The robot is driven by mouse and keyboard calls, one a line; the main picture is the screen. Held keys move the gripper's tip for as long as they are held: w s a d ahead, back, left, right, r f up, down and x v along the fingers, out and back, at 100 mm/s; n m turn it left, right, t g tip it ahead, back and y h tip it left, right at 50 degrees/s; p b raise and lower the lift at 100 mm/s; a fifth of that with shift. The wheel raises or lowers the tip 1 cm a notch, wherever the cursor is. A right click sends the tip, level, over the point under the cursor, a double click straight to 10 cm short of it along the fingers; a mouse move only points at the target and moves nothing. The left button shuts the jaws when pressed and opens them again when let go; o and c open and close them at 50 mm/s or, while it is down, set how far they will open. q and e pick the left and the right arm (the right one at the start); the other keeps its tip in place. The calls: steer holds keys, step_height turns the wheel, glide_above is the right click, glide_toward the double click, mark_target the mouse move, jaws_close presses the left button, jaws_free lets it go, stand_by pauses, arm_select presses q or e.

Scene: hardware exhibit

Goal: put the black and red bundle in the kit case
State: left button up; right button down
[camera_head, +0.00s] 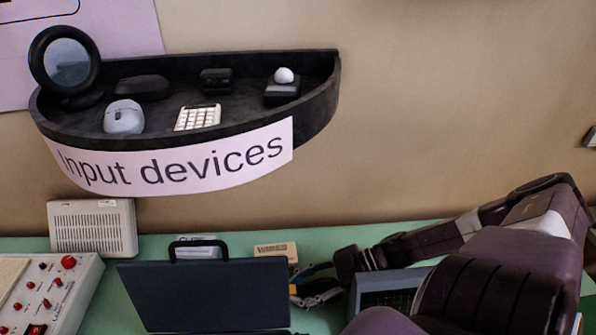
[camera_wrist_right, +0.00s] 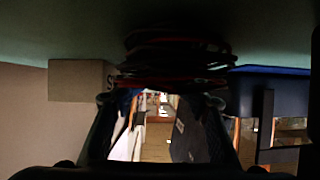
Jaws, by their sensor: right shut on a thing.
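My right gripper (camera_head: 304,285) is low over the green table, just right of the kit case. In the right wrist view the black and red bundle (camera_wrist_right: 172,48) lies between the fingertips, and the gripper (camera_wrist_right: 165,90) is shut on it. The bundle cannot be made out in the head view. The kit case (camera_head: 205,295) shows as a dark blue panel with a black handle on top; its inside is hidden. A blue case edge (camera_wrist_right: 272,72) also shows at right in the wrist view, beside the bundle. My left gripper is not in view.
A beige box (camera_head: 277,250) stands behind the gripper, with a whitish box (camera_head: 198,249) behind the case. A grey device (camera_head: 388,292) is right of the gripper, partly behind my arm. A control panel (camera_head: 52,292) stands at left. A black shelf (camera_head: 150,125) hangs above.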

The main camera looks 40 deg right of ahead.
steer(key=c, duration=1.7)
jaws_free()
steer(key=shift+f, duration=0.15)
steer(key=o, duration=0.3)
